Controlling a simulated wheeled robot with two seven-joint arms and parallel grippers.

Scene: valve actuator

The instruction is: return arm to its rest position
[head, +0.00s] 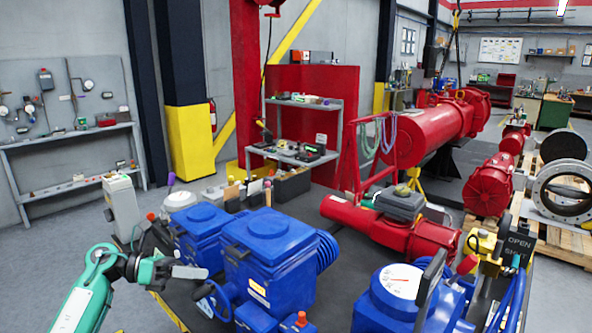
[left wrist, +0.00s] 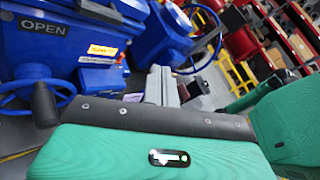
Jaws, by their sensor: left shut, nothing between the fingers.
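My left arm comes in from the lower left in the head view, green with a dark wrist. Its left gripper (head: 204,272) is shut and empty, held just left of the nearest blue valve actuator (head: 268,262) and its handwheel (head: 213,300). A small gap seems to lie between the fingertips and the blue housing. In the left wrist view the shut grey fingers (left wrist: 160,86) point away from the camera, with a blue housing marked OPEN (left wrist: 45,42) at the upper left. My right gripper is not in view.
A second blue actuator (head: 197,228) stands behind the first, and another with a round gauge (head: 401,282) is at the right. A red actuator (head: 395,225) lies across the dark bench. A grey box (head: 122,208) stands at the bench's left end. Open floor lies left of the bench.

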